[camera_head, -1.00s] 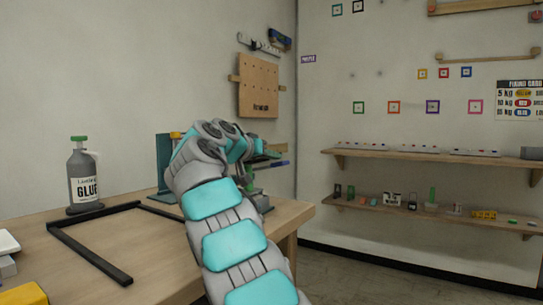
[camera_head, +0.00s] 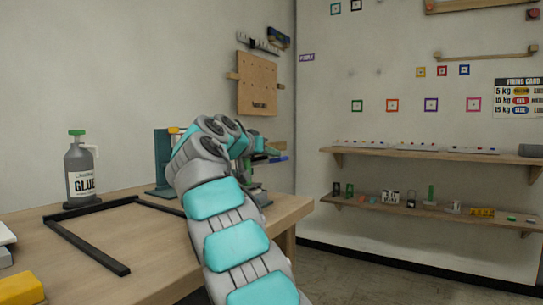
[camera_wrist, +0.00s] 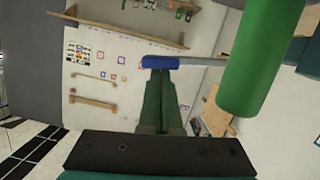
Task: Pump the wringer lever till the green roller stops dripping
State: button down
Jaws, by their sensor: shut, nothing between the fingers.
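The wringer, with a dark teal frame (camera_head: 162,160), stands at the far right part of the workbench. My arm hides much of it. The green roller (camera_wrist: 262,60) is large at the upper right of the wrist view; no drip shows on it. The lever is a grey rod with a blue grip (camera_wrist: 160,62), which also shows right of my wrist in the head view (camera_head: 277,159). My gripper (camera_wrist: 160,78) is shut and empty, its dark green fingers pointing at the blue grip. Their tips are at or just short of the grip; I cannot tell whether they touch.
A grey glue bottle (camera_head: 82,172) and a black frame (camera_head: 88,245) are on the workbench (camera_head: 150,240) to the left. A yellow block (camera_head: 22,288) is at the near left corner. Two wall shelves (camera_head: 430,155) with small items are at the right, over clear floor.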

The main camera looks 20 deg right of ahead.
jog(key=shift+m, duration=0.9)
jog(key=shift+s+d+f+b, duration=0.15)
jog(key=shift+f+b, duration=0.75)
jog(key=shift+b, duration=0.45)
jog(key=shift+s+d+f+b, duration=0.1)
jog(key=shift+f+b, duration=0.85)
jog(key=shift+b, duration=0.35)
jog(key=shift+s+d+f+b, duration=0.15)
jog(key=shift+f+b, duration=0.75)
jog(key=shift+b, duration=0.45)
